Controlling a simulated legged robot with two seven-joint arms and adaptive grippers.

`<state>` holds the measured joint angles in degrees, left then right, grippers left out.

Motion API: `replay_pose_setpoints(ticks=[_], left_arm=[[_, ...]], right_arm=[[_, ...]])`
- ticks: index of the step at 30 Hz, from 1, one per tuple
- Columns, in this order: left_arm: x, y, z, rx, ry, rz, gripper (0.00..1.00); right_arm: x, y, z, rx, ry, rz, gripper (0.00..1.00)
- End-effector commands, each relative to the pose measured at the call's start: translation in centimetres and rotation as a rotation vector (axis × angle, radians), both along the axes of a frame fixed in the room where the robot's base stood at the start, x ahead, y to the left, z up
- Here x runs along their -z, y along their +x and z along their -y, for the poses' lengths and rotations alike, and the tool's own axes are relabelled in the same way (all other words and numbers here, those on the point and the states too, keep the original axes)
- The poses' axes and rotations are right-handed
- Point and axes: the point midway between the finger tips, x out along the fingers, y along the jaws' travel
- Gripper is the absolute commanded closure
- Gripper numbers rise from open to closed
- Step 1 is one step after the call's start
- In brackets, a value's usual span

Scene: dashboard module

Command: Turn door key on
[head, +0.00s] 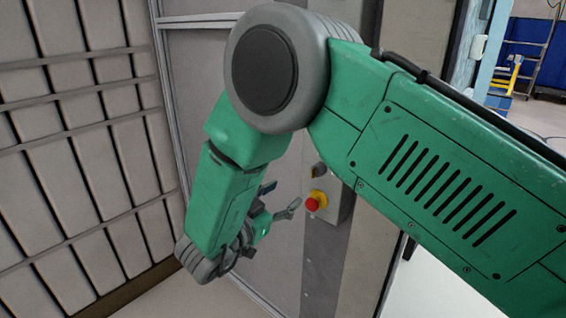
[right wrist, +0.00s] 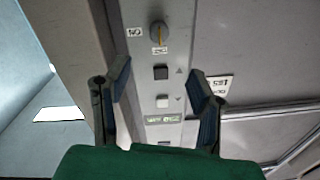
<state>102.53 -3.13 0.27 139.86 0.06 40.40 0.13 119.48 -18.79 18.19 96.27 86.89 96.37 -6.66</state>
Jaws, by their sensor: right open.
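A round dark rotary switch with a yellow mark (right wrist: 157,34) is at the top of a narrow grey control panel (right wrist: 143,40) in the right wrist view; it may be the door key. Its yellow mark runs nearly up and down, between small white labels. My right gripper (right wrist: 160,84) is open and empty, its fingers spread on either side of the panel, below the switch in the picture. In the head view the right gripper (head: 279,199) is left of a grey control box (head: 339,195) and apart from it. My left gripper is not in view.
A red button on a yellow base (head: 314,201) sticks out of the box near the right fingers. A black button (right wrist: 161,72) and a white button (right wrist: 162,101) are on the panel below the switch. A ribbed wall (head: 75,130) is at the left.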

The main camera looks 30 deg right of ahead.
Motion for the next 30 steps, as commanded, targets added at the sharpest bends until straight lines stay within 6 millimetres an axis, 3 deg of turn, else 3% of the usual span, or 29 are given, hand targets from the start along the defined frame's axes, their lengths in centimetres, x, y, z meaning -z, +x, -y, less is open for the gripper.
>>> replay_pose_setpoints(ticks=[5,19,24,30], left_arm=[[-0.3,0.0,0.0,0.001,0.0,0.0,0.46],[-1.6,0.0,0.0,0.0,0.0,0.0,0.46],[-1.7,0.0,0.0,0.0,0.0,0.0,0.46],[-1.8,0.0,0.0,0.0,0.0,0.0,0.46]], right_arm=[[0.0,0.9,1.8,0.007,0.0,0.0,0.5],[0.0,4.9,10.3,0.005,-0.001,-0.002,0.5],[0.1,5.7,11.8,0.003,0.0,-0.002,0.5],[0.1,5.9,12.3,0.002,-0.001,-0.003,0.5]])
